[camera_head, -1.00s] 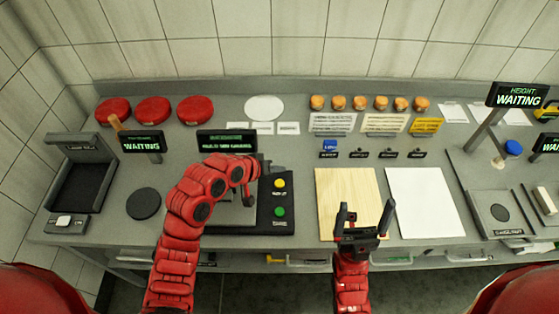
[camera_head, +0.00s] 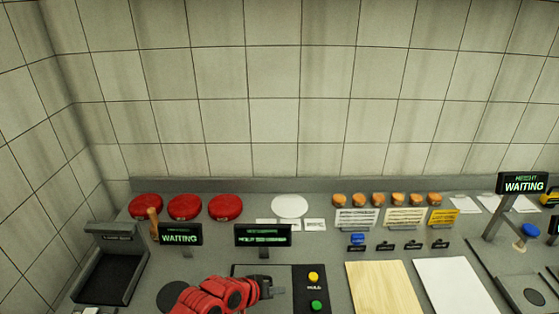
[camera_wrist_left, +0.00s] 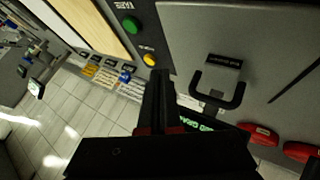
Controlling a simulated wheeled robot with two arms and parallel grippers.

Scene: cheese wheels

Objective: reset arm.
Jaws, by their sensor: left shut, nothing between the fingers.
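My left gripper (camera_head: 272,285) is at the bottom of the head view, at the end of my red arm, over the dark button station. In the left wrist view its black fingers (camera_wrist_left: 160,80) are together with nothing between them. The station has a yellow button (camera_head: 313,276) and a green button (camera_head: 316,305) to the right of the gripper. They also show in the left wrist view, yellow (camera_wrist_left: 149,60) and green (camera_wrist_left: 132,24). My right gripper is out of view.
Red cheese wheels (camera_head: 184,207) lie at the back left. Signs reading WAITING (camera_head: 180,235) and a dark display (camera_head: 263,236) stand on the counter. A wooden board (camera_head: 382,288) and a white board (camera_head: 458,286) lie to the right. A dark U-shaped handle (camera_wrist_left: 218,98) shows in the wrist view.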

